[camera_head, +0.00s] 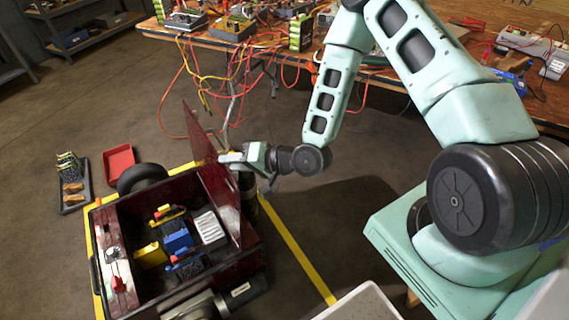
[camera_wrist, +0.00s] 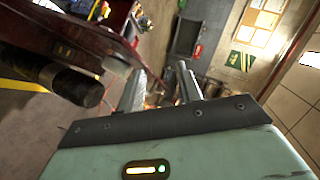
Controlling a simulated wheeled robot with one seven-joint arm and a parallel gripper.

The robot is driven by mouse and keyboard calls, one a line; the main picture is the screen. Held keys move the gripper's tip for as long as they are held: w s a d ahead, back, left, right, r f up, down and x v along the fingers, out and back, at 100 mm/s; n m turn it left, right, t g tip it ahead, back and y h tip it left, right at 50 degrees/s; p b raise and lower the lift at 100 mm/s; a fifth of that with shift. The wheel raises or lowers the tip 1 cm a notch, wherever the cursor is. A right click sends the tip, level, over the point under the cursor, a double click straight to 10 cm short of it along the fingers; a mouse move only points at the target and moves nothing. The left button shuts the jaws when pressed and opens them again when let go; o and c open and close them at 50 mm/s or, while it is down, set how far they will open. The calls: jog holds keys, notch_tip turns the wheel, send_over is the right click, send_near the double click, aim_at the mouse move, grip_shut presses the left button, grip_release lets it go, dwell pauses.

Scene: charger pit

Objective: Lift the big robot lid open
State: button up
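The big robot (camera_head: 100,235) is a dark red open-topped box on the floor at the lower left of the head view. Its dark red lid (camera_head: 207,155) stands steeply raised along the box's right side, leaving the inside exposed. My gripper (camera_head: 228,158) is at the lid's upper right side; whether it touches the lid is unclear. In the wrist view the two fingers of my gripper (camera_wrist: 161,88) are apart, with nothing seen held between them. A dark red part of the robot (camera_wrist: 75,38) and a dark cylinder (camera_wrist: 72,85) are left of the fingers.
Inside the box are a blue block (camera_head: 178,238), a yellow block (camera_head: 151,255) and a grey ribbed block (camera_head: 209,227). A red tray (camera_head: 119,163) and a dark tray (camera_head: 71,195) lie left on the floor. A cable-strewn workbench (camera_head: 270,45) stands behind.

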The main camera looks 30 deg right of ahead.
jog(key=d+f+p+v, duration=0.1)
jog(key=f+p+v, duration=0.1)
jog(key=v, duration=1)
jog(key=shift+s+d, duration=0.3)
jog(key=shift+s, duration=0.1)
dwell(0.5)
jog(key=shift+f, duration=0.1)
dwell(0.5)
jog(key=a+r+n+g+h+p, duration=0.3)
jog(key=r+n, duration=0.2)
jog(key=r, duration=0.1)
jog(key=a+r+n+g+h+p, duration=0.2)
jog(key=r+n+g+h+p, duration=0.15)
jog(key=r, duration=0.25)
jog(key=s+a+r+n+g+h+p, duration=0.1)
jog(key=s+a+r+n, duration=0.1)
jog(key=s+r, duration=0.6)
jog(key=s+a+r+n+g+h+p, duration=0.1)
jog(key=s+a+r, duration=0.3)
jog(key=s+r, duration=0.5)
jog(key=shift+r+n+g+p, duration=0.55)
jog(key=shift+r+g+p, duration=0.15)
jog(key=shift+g+p, duration=0.1)
dwell(1.6)
